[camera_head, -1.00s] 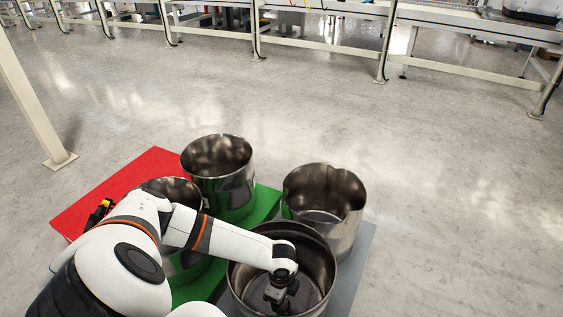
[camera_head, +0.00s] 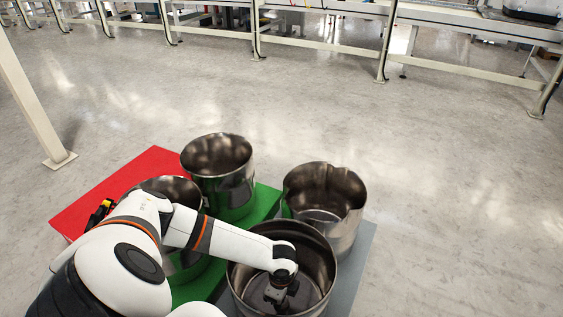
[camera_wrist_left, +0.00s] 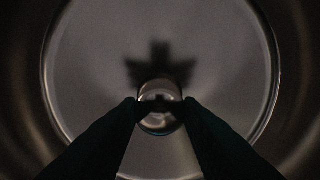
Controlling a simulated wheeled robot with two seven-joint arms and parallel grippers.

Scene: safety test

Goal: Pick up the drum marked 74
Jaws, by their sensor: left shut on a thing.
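Several open-topped steel drums stand close together; I can read no number on any of them. The near drum (camera_head: 322,262) stands on a grey pallet. My left arm reaches over its rim, and my left gripper (camera_head: 279,296) is down inside it. In the left wrist view the drum's round floor (camera_wrist_left: 215,60) fills the middle. The dark fingers of my left gripper (camera_wrist_left: 159,103) are shut on a shiny round knob (camera_wrist_left: 158,122) at the floor's centre. My right gripper is not in view.
Another drum (camera_head: 343,232) stands behind on the grey pallet (camera_head: 355,275). Two drums (camera_head: 232,195) (camera_head: 183,262) stand on a green pallet (camera_head: 266,203). A red pallet (camera_head: 110,195) lies left, near a pale post (camera_head: 30,110). Open floor (camera_head: 440,190) lies right and beyond.

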